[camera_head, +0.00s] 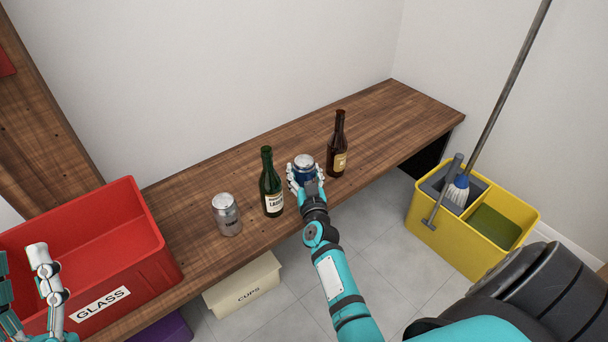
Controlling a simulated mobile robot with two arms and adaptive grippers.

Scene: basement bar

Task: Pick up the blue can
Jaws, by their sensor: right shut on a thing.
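The blue can (304,163) stands on the wooden counter between a green bottle (270,183) and a brown bottle (338,145). My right gripper (304,174) is shut on the blue can, with its fingers on both sides of it. Part of the can's lower body is hidden by the gripper. I cannot tell whether the can touches the counter. My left gripper (22,274) is at the left edge, in front of the red crate, and only partly in view. Its fingers look spread apart and nothing shows between them.
The red crate labelled GLASS (152,225) sits at the left. A box labelled CUPS (242,284) is below the counter. A yellow mop bucket (462,251) stands right. The counter's far right end is clear.

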